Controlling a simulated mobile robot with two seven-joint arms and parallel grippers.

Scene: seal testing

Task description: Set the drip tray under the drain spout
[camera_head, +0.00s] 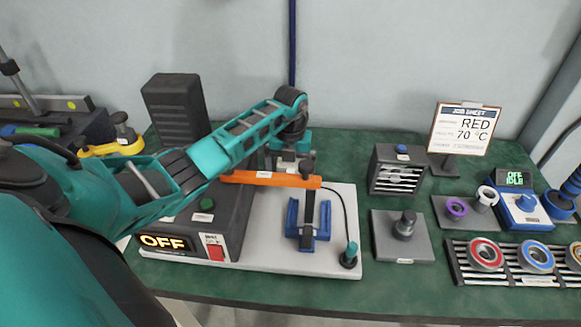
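My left arm comes in from the left and bends down behind the orange bar of the bench rig. My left gripper (290,165) is at the far side of that bar; its fingertips are hidden, so I cannot tell whether it is open or holds anything. I cannot make out a drip tray or a drain spout; the arm and the rig cover part of the bench. My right gripper is not in view.
The rig's pale base plate (338,262) carries a dark box reading OFF (220,222), the orange bar (270,179) and a blue cradle (308,232). To the right stand a slotted box (396,174), a grey plate with a post (405,245), a bearing rack (510,277) and a job sheet (464,129).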

